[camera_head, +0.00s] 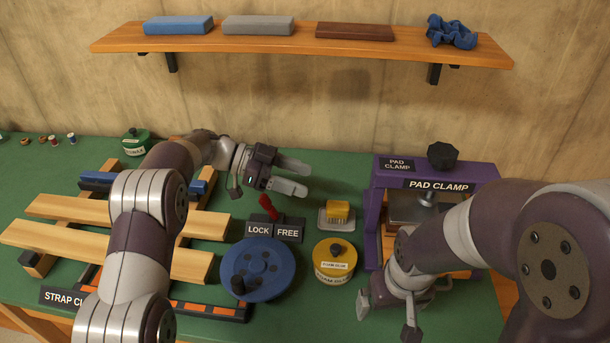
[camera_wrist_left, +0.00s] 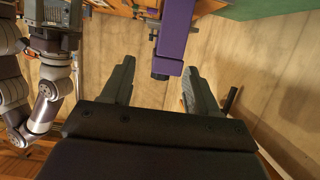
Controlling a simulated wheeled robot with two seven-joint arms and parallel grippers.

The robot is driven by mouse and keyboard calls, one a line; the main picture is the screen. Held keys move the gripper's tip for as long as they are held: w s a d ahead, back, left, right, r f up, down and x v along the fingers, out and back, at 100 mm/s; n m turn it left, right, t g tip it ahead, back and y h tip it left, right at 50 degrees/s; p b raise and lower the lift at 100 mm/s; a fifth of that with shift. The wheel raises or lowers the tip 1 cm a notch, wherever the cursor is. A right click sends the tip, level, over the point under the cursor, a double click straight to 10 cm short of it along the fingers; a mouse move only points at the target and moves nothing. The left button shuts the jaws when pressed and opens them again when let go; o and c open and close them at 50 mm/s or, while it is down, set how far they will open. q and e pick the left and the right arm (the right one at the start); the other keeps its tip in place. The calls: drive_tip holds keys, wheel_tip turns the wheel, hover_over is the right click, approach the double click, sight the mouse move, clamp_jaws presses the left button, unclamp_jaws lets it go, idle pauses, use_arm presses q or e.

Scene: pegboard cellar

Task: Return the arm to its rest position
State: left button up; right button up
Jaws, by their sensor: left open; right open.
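My left arm (camera_head: 142,235) reaches in from the left over the strap clamp area. My left gripper (camera_head: 299,177) is open and empty, above the bench behind the lock/free block, pointing right. In the left wrist view its two fingers (camera_wrist_left: 158,75) are spread apart with nothing held; a purple post (camera_wrist_left: 177,30) shows beyond the gap. My right arm (camera_head: 470,235) comes in from the right, in front of the purple pad clamp (camera_head: 475,174). My right gripper (camera_head: 388,312) is low over the bench near the front, open, its fingers partly cut off or hidden.
The green bench holds a strap clamp with wooden slats (camera_head: 70,208), a blue handwheel (camera_head: 258,270), a red lever (camera_head: 268,207) on the lock/free block (camera_head: 274,229), a yellow tin (camera_head: 334,261) and a yellow block (camera_head: 338,211). A wall shelf (camera_head: 270,40) with several items hangs above.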

use_arm(q)
drive_tip(key=shift+s+d+r, duration=0.25)
drive_tip(key=shift+d+r, duration=0.1)
drive_tip(key=shift+d, duration=0.15)
drive_tip(key=shift+s+d+r, duration=0.2)
drive_tip(key=shift+d+r, duration=0.15)
drive_tip(key=shift+d, duration=0.15)
